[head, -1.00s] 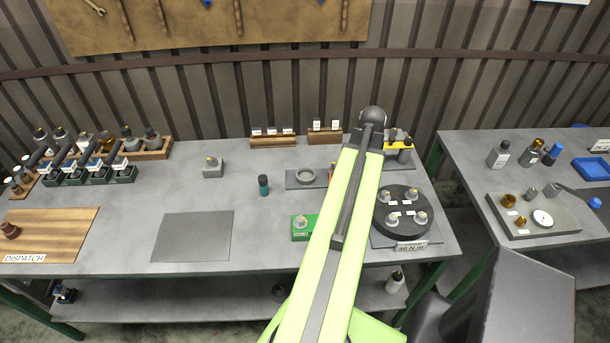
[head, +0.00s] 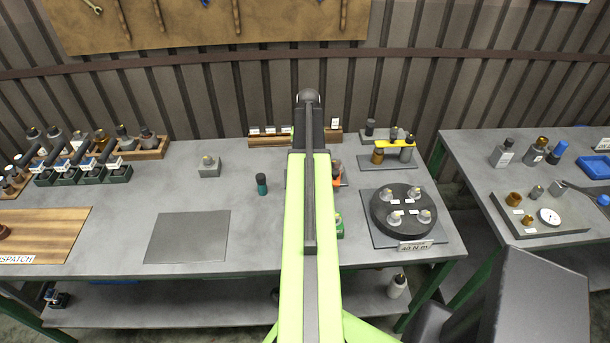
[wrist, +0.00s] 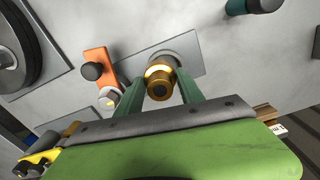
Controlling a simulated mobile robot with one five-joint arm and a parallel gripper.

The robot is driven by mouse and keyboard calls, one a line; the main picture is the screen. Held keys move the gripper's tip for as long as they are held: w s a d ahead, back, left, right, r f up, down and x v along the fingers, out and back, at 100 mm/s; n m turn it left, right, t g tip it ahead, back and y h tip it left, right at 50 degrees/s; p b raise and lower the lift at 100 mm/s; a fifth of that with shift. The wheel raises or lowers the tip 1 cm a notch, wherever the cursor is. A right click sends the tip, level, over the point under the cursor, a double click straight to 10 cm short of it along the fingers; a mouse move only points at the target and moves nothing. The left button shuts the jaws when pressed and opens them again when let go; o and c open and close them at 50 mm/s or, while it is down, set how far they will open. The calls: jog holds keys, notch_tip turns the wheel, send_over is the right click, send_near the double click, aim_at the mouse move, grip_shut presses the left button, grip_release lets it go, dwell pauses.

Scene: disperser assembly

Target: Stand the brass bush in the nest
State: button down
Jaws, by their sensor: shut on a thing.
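The brass bush (wrist: 159,84) is between the two green fingers of my gripper (wrist: 161,90) in the wrist view. My gripper is shut on it. A grey plate (wrist: 145,58) lies behind the bush, with a round grey shape, probably the nest (wrist: 186,50), partly covered by the bush. The wrist view does not clearly show the gap between bush and nest. In the head view my arm hides the gripper, the bush and the nest.
An orange block (wrist: 97,60) with a dark knob stands beside the plate. A dark green cylinder (head: 262,184) stands left of my arm. A round black turntable (head: 402,211) is to the right.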

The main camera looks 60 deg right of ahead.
jog(key=shift+w+d+f, duration=0.25)
jog(key=shift+w+f, duration=0.2)
jog(key=shift+w, duration=0.25)
notch_tip(320, 180, down, 4)
jog(key=b, duration=0.4)
jog(key=shift+f+b, duration=0.15)
jog(key=shift+b, duration=0.15)
jog(key=shift+r, duration=0.25)
jog(key=shift+f, duration=0.25)
jog(key=c, duration=0.7)
grip_release()
jog(key=shift+r, duration=0.1)
jog(key=shift+c, duration=0.2)
jog(key=shift+s, duration=0.1)
notch_tip(320, 180, up, 12)
jog(key=p, duration=1.2)
jog(key=shift+r+p, duration=0.25)
jog(key=shift+p, duration=0.1)
jog(key=shift+f, duration=0.1)
